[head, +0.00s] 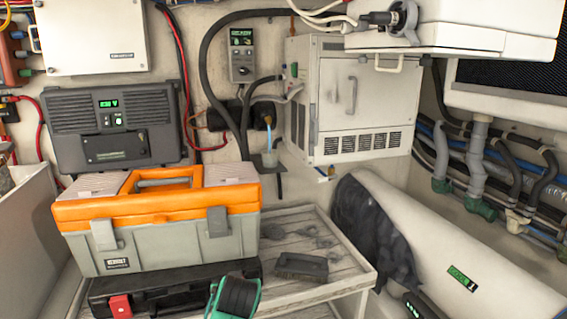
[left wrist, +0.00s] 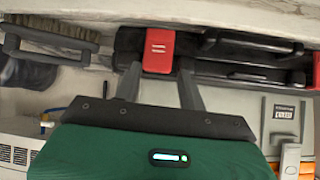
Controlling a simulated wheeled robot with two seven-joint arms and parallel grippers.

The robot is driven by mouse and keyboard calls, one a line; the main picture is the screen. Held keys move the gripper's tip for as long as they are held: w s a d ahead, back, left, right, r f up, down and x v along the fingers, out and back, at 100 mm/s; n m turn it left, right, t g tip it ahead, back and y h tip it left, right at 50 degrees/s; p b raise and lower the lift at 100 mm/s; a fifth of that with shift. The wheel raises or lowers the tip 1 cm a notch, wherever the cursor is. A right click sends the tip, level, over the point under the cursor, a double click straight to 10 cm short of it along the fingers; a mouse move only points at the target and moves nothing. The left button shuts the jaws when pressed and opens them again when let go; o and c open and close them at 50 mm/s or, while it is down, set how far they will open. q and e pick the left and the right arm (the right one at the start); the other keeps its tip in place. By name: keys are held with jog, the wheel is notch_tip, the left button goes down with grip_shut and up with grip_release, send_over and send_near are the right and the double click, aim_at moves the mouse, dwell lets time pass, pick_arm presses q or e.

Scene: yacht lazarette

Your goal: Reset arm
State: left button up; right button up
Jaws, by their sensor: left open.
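My left gripper (left wrist: 160,76) shows in the left wrist view. Its two grey fingers stand apart with nothing held between them. Beyond the fingertips is a red latch (left wrist: 158,48) on a black case (left wrist: 225,48). I cannot tell whether the fingers touch the case. In the head view the black case (head: 185,283) lies on the slatted shelf below an orange and grey toolbox (head: 150,245). A green and black piece (head: 235,298) stands before the case at the bottom edge; I cannot tell whether it is part of my arm. My right gripper is not in view.
A dark brush (head: 302,266) lies on the slatted shelf (head: 345,275), right of the toolbox. A white cylinder (head: 440,240) with a dark cloth (head: 365,225) lies to the right. A grey power unit (head: 115,125) and a white cabinet (head: 350,95) stand behind.

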pick_arm(q)
jog(key=s+a+f+g, duration=0.1)
jog(key=s+a+f, duration=0.1)
jog(key=s+f, duration=0.3)
jog(key=s+a+f+m+g+h, duration=0.1)
jog(key=s+a+f, duration=0.1)
jog(key=s+f, duration=0.3)
jog(key=s+a+f+g, duration=0.1)
jog(key=s+a+f, duration=0.2)
jog(key=s, duration=0.4)
jog(key=s+a+f+m+g+h, duration=0.1)
jog(key=s+a+g, duration=0.1)
jog(key=s, duration=0.9)
jog(key=s+a+f+m+g, duration=0.1)
jog(key=s+a+f+m, duration=0.1)
jog(key=s, duration=0.9)
notch_tip(320, 180, down, 31)
jog(key=s+g+b, duration=0.1)
jog(key=g, duration=0.1)
jog(key=s+a+f+b, duration=0.1)
jog(key=s+a+f, duration=0.2)
jog(key=s+f, duration=1.6)
jog(key=shift+s+f+g, duration=0.35)
jog(key=shift+f+g, duration=0.05)
jog(key=shift+f, duration=0.95)
